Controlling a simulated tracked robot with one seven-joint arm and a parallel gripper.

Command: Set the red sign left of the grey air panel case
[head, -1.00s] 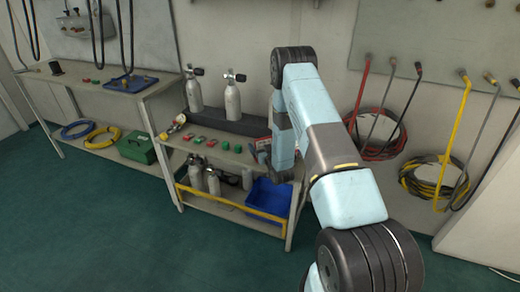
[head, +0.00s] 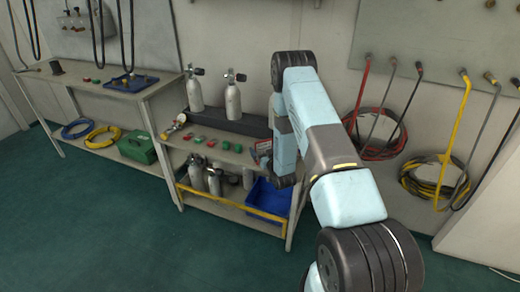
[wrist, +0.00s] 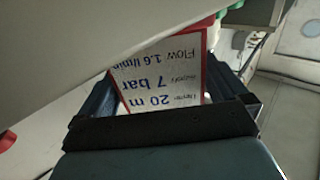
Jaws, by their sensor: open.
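The sign (wrist: 160,72) is a white plate with a red border and blue print, upside down in the wrist view. It lies between the two dark fingers of my gripper (wrist: 165,88), which is open. A large pale surface covers the upper left of that view and hides part of the sign. In the head view my gripper (head: 266,160) is at the right end of the middle shelf's top, and only a bit of the sign (head: 263,144) shows beside my arm. A grey unit with knobs (head: 75,22), possibly the air panel case, is on the board above the left bench.
The shelf top (head: 232,156) carries a gauge, several red and green pieces and grey cylinders (head: 232,102) at its back. Below are more cylinders and a blue bin (head: 268,197). The left bench (head: 150,88) has a blue tray (head: 133,83). Green floor is clear in front.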

